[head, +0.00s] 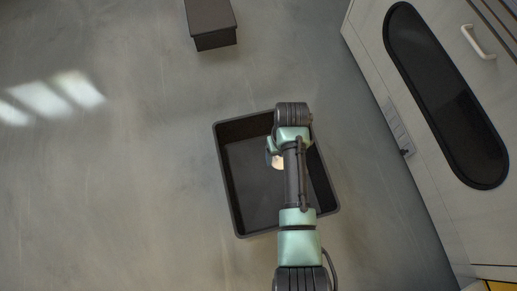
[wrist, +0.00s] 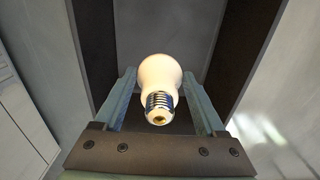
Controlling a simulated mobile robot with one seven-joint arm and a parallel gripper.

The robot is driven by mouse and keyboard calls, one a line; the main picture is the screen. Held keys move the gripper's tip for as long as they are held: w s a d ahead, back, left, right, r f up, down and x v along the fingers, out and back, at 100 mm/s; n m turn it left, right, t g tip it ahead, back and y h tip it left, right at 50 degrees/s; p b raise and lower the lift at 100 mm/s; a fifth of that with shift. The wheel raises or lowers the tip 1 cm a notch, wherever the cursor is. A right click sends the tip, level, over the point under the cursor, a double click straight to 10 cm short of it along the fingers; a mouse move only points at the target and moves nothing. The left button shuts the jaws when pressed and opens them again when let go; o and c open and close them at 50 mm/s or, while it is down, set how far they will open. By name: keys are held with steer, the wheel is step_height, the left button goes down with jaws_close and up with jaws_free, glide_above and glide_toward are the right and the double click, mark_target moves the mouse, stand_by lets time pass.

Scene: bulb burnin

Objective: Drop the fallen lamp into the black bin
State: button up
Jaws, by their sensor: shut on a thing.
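The lamp is a white bulb with a silver screw base (wrist: 160,78). My gripper (wrist: 160,82) is shut on it, with one green finger on each side, and the screw base points toward the wrist camera. In the head view a small pale part of the lamp (head: 278,161) shows beside my gripper (head: 274,152); my arm hides the rest. The black bin (head: 226,180) is an open rectangular tray on the floor. My gripper and the lamp are over its opening in the head view. The bin's dark walls (wrist: 245,45) show in the wrist view. The lamp's height above the bin floor is unclear.
A dark box (head: 211,20) stands on the floor at the top. A pale cabinet (head: 375,60) with a dark oval panel (head: 445,95) and a handle (head: 478,42) runs along the right. The floor (head: 110,180) left of the bin is clear.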

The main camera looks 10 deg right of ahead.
steer(key=shift+w+f, duration=0.25)
steer(key=shift+w, duration=0.05)
step_height(320, 180, down, 6)
steer(key=b, duration=0.7)
steer(key=shift+b, duration=0.35)
steer(key=shift+r, duration=0.1)
steer(key=o, duration=1.3)
steer(key=shift+o, duration=0.2)
step_height(320, 180, up, 13)
steer(key=p, duration=0.9)
